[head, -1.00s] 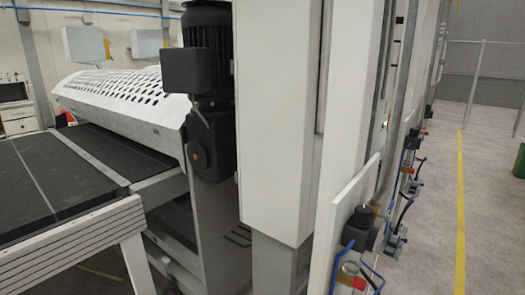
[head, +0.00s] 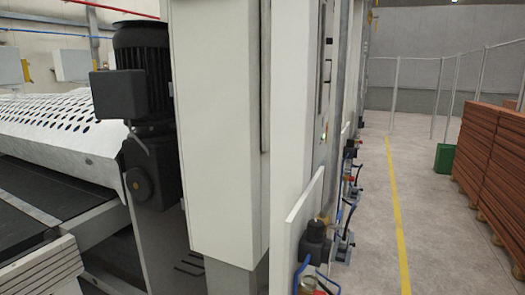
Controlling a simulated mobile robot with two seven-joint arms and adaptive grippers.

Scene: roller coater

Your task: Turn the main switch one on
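I cannot make out main switch one in the head view. The roller coater shows as a tall white cabinet (head: 213,120) in the middle, with further white panels (head: 292,110) to its right. Small coloured spots (head: 324,132), too small to identify, show on the side face of the machine, which I see at a steep angle. Neither of my grippers is in view.
A black motor (head: 142,75) and a conveyor (head: 35,200) stand at left. Pumps with blue hoses (head: 316,240) line the machine's right side. A clear floor aisle with a yellow line (head: 398,225) runs beside them. A green bin (head: 445,157) and stacked brown boards (head: 490,150) stand at right.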

